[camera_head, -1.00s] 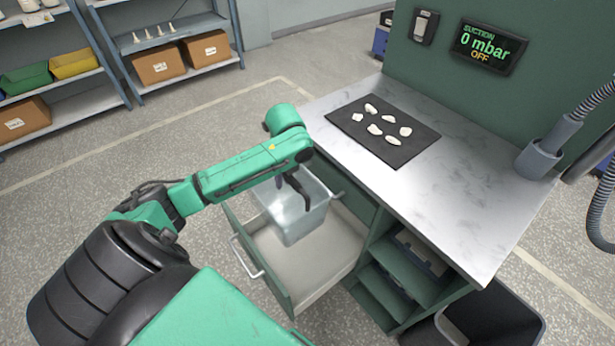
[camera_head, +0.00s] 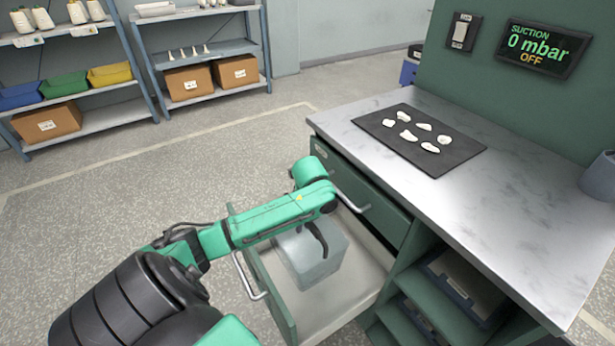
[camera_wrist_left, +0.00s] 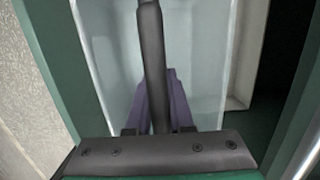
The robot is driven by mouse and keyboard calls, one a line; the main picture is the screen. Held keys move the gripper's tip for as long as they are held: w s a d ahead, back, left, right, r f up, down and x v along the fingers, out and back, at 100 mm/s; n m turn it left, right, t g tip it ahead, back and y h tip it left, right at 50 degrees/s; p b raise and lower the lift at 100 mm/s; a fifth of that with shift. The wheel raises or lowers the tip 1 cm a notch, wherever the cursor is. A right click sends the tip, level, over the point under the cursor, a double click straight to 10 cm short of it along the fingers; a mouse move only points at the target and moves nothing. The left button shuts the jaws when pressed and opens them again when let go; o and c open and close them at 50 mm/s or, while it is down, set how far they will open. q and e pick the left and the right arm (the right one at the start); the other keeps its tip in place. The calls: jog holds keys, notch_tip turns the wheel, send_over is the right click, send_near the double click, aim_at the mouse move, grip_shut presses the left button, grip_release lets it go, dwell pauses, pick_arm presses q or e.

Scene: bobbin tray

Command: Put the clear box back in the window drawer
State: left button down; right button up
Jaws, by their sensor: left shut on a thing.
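The clear box (camera_head: 318,268) is a pale, see-through bin. It is within the walls of the open drawer (camera_head: 365,283) under the bench; I cannot tell whether its base touches the drawer floor. My right gripper is not in view.
The metal benchtop (camera_head: 490,200) carries a dark mat (camera_head: 448,160) with several white pieces. Another drawer front with a handle (camera_head: 352,193) is beside the open drawer. Open shelves (camera_head: 425,325) are at the right. Storage racks (camera_head: 130,110) stand far left across clear floor.

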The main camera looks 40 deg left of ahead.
aim_at(304, 254)
pick_arm(q)
notch_tip(304, 254, down, 14)
jog(key=b, duration=0.3)
jog(key=shift+f, duration=0.25)
notch_tip(304, 254, down, 2)
jog(key=shift+f+b, duration=0.2)
jog(key=shift+b, duration=0.45)
jog(key=c, duration=0.8)
grip_release()
jog(key=shift+r, duration=0.1)
